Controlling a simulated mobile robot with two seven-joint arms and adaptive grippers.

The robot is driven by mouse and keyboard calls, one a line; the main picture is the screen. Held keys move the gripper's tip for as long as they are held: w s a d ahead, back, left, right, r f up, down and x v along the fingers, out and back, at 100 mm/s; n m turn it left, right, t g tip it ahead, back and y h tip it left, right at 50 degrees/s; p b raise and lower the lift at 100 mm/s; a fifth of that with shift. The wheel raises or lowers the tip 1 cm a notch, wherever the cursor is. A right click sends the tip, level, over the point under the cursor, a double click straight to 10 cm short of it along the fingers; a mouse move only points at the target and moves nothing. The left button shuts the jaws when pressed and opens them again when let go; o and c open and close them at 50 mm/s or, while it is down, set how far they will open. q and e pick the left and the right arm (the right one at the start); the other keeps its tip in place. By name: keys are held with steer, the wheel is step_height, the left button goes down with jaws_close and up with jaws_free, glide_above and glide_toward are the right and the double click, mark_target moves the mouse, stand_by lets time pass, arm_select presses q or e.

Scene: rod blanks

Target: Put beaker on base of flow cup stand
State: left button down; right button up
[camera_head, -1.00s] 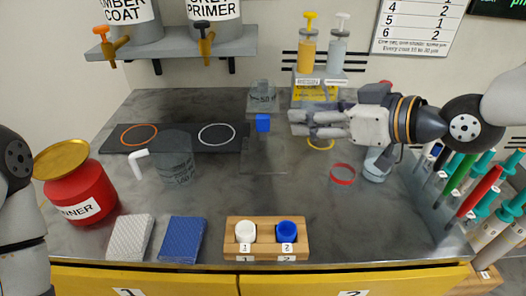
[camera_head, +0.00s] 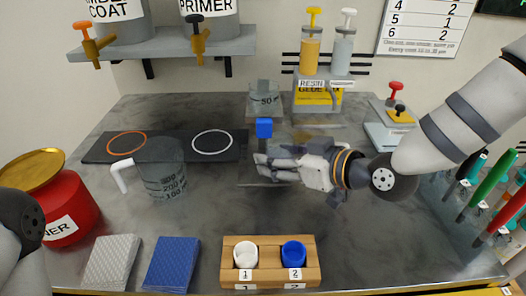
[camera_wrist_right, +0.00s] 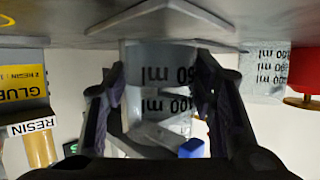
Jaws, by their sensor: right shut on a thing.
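My right gripper (camera_head: 268,168) reaches in from the right, low at the flow cup stand, just below its blue block (camera_head: 264,128). In the right wrist view, which is upside down, my fingers (camera_wrist_right: 162,100) are shut on a clear beaker (camera_wrist_right: 160,82) marked 50 and 100 ml. The blue block (camera_wrist_right: 190,147) shows beside it there. In the head view the fingers largely hide the held beaker and the stand's base. I cannot tell whether the beaker touches the base. My left gripper is out of view.
A large handled beaker (camera_head: 162,172) stands left of the stand, before a dark mat (camera_head: 185,147) with two rings. A red tin (camera_head: 68,210) is at left. A wooden holder (camera_head: 270,272) stands in front.

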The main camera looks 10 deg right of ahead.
mark_target(264, 152)
steer(key=w+a, duration=0.2)
steer(key=w, duration=0.1)
steer(key=shift+w+a+f, duration=0.1)
steer(key=shift+w+a, duration=0.15)
steer(key=shift+w, duration=0.05)
steer(key=shift+f+b, duration=0.3)
steer(key=shift+f, duration=0.2)
steer(key=shift+d, duration=0.1)
steer(key=o, duration=1.3)
steer(key=shift+f, duration=0.15)
